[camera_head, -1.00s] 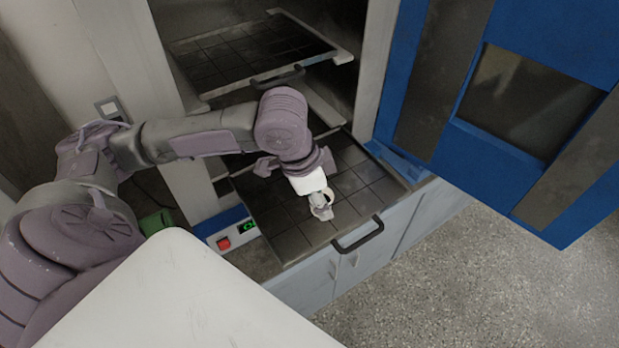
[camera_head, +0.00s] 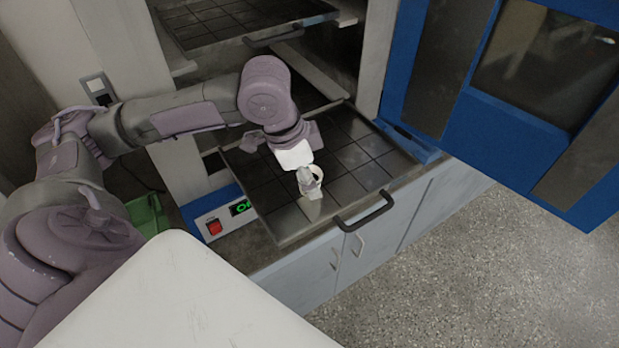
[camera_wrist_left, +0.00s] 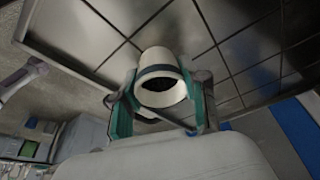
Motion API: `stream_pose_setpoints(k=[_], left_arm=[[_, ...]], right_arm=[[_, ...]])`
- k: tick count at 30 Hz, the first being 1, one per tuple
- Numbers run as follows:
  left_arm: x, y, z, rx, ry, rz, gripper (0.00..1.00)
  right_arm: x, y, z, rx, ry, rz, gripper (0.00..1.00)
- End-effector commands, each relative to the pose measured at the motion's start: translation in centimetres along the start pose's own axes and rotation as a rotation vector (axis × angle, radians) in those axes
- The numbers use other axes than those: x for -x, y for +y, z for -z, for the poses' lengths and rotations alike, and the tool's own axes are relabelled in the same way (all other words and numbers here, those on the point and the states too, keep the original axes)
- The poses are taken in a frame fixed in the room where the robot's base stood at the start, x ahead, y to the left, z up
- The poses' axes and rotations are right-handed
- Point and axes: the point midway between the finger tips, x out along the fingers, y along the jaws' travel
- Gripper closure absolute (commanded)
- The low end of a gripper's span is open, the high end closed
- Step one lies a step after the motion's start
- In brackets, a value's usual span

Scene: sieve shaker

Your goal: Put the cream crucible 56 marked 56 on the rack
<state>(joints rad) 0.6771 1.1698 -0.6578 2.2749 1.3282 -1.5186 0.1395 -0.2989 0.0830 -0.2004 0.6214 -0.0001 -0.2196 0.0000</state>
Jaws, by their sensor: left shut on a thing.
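My left gripper (camera_head: 310,187) is over the pulled-out lower rack (camera_head: 345,187), a dark tray with a grid of lines and a black handle. It is shut on a small cream crucible (camera_head: 316,172). In the left wrist view the crucible (camera_wrist_left: 160,62) sits between the two fingers (camera_wrist_left: 160,108), with its dark open mouth toward the camera and a dark band near the rim. The gridded rack (camera_wrist_left: 238,40) is behind it. I cannot tell whether the crucible touches the rack, and no number on it is legible. My right gripper is not in view.
An upper rack (camera_head: 235,22) is above and behind the lower one inside the oven. A blue door (camera_head: 440,130) stands open at the right. A control panel with a red switch (camera_head: 214,227) is at the left of the lower rack. The rack's squares around the gripper look empty.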

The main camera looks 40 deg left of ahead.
Motion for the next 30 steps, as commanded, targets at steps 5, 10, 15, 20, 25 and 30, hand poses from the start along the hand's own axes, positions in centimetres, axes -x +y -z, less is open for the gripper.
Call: stream_pose_setpoints(k=[5,10,15,20,25,30], left_arm=[[0.0,0.0,0.0,0.000,-0.001,0.000,0.92],[-0.1,0.0,-0.1,0.001,-0.001,0.000,0.38],[-0.2,0.0,-0.1,0.000,-0.001,0.000,0.31],[-0.1,0.0,0.0,0.000,0.000,0.000,0.31],[1.1,-0.1,0.1,0.000,0.002,0.002,0.31],[4.6,-0.1,0.1,0.000,0.004,0.005,0.31]], right_arm=[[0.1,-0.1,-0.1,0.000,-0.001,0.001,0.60],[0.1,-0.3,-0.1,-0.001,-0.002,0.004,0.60],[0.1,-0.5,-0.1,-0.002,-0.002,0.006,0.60],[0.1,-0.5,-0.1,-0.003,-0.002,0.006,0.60],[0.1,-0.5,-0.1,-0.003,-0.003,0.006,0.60],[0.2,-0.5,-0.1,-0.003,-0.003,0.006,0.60]])
